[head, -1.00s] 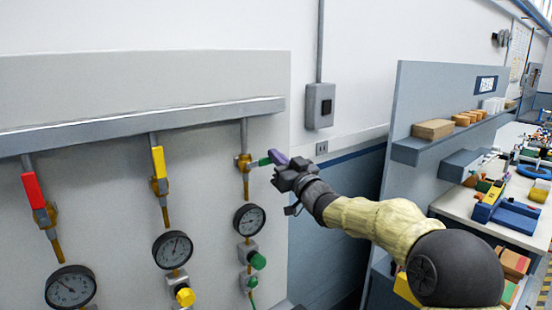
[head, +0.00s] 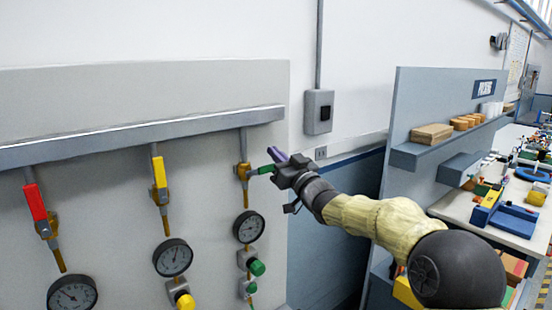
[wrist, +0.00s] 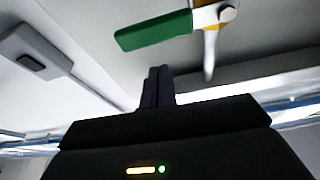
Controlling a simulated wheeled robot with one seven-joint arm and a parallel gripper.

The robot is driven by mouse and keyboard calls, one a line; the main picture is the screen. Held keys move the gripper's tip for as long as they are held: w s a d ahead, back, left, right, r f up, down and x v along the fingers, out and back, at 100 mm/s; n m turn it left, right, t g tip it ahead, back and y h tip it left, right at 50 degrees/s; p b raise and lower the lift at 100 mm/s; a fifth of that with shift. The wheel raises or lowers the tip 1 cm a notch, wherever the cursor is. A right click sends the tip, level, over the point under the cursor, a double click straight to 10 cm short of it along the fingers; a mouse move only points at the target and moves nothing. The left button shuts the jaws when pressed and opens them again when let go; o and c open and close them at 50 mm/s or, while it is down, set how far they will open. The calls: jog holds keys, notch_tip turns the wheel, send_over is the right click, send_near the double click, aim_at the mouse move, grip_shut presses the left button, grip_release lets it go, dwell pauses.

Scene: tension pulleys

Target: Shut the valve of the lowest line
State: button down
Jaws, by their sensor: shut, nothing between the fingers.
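Three vertical lines hang from a rail, each with a lever valve and a dial gauge. The red handle (head: 35,202) and yellow handle (head: 159,171) lie along their pipes. The green handle (head: 263,169) on the right line sticks out sideways, across its pipe; it also shows in the wrist view (wrist: 153,32). The left gauge (head: 72,295), middle gauge (head: 172,257) and right gauge (head: 248,227) are too small to read surely. My gripper (head: 277,154) is shut and empty, just above and beside the green handle's outer end. Its fingers show apart from the handle in the wrist view (wrist: 157,88).
A grey rail (head: 140,134) runs across above the valves. Green knobs (head: 257,267) and a yellow knob (head: 184,299) sit below the gauges. A wall box (head: 319,112) is behind my gripper. A shelf unit (head: 405,158) and a cluttered bench (head: 478,210) stand right.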

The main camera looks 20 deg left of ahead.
jog(key=b+v, duration=0.5)
jog(key=v, duration=0.4)
jog(key=shift+s+d+r, duration=0.25)
jog(key=shift+d+r, duration=0.05)
jog(key=shift+d, duration=0.15)
